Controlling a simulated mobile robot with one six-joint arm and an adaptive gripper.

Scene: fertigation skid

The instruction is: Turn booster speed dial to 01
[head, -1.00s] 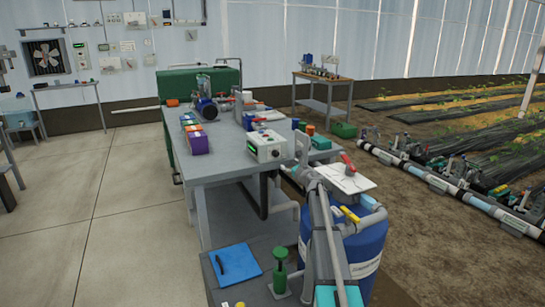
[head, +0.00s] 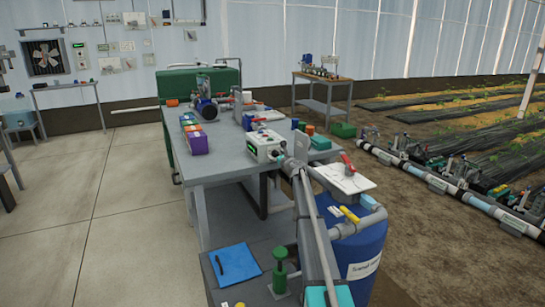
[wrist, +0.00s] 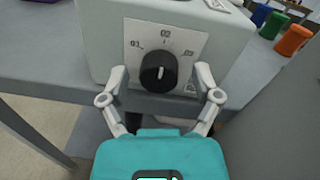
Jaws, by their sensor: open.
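The booster speed dial (wrist: 158,72) is a round black knob on a pale square plate (wrist: 187,42) on the front of a white box (wrist: 235,30). The label 02 stands above the knob. The knob's short white mark points roughly up, near 02. My gripper (wrist: 161,78) is open, with one fingertip on each side of the knob and a gap to both. In the head view the white box (head: 264,145) sits on the grey bench, with my gripper (head: 286,158) close at its right front.
Green and orange containers (wrist: 292,40) stand right of the box.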

